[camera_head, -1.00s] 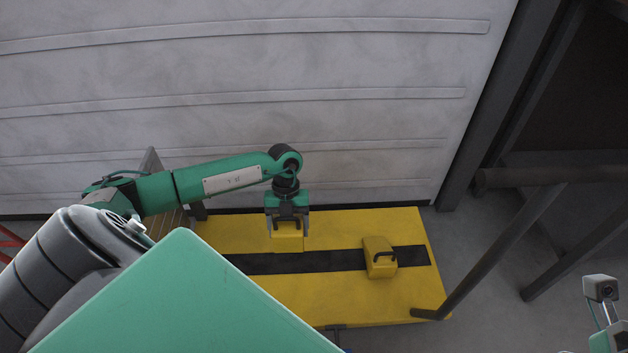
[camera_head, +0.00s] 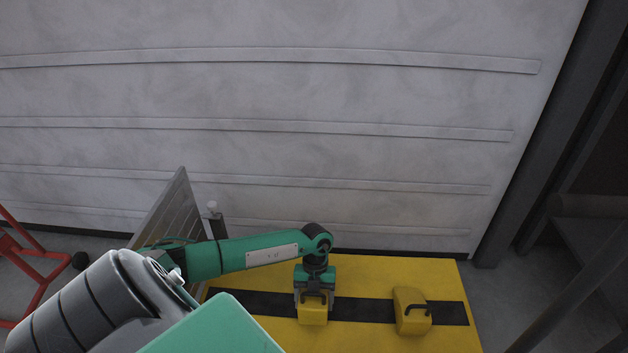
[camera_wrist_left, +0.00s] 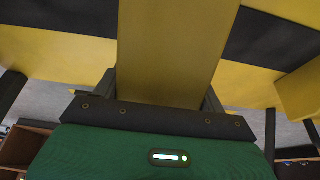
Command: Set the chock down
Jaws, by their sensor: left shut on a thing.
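My right gripper is not in view.
A pale ribbed wall (camera_head: 300,100) rises behind the platform. A grey slatted panel (camera_head: 175,215) stands at its left end and a red frame (camera_head: 35,270) is farther left. Bare strip (camera_head: 365,309) lies between the two chocks.

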